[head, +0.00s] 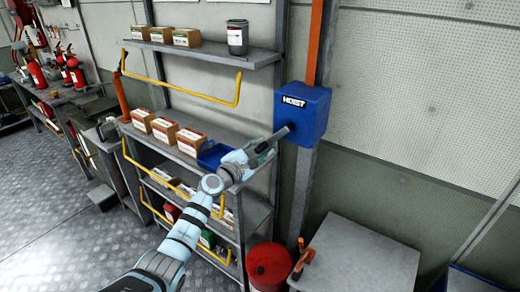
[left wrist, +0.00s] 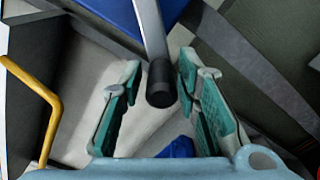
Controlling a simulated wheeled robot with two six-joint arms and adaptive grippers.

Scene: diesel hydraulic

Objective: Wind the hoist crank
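The blue hoist box (head: 303,112), labelled HOIST, is fixed to a grey post right of the shelves. Its grey crank arm (head: 269,140) sticks out to the lower left; in the left wrist view the arm (left wrist: 150,28) comes down from the top and ends in a black grip (left wrist: 161,84). My left gripper (head: 262,154) is at the crank's outer end. In the left wrist view its teal fingers (left wrist: 160,75) are spread on both sides of the black grip, with a visible gap on the left; contact on the right is unclear. My right gripper is out of view.
Shelves (head: 213,150) with boxes and a blue bin (head: 211,155) stand just behind and left of my left gripper. A yellow rail (head: 190,95) runs along the shelf front. A red drum (head: 268,266) and a grey table (head: 362,262) stand below the hoist.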

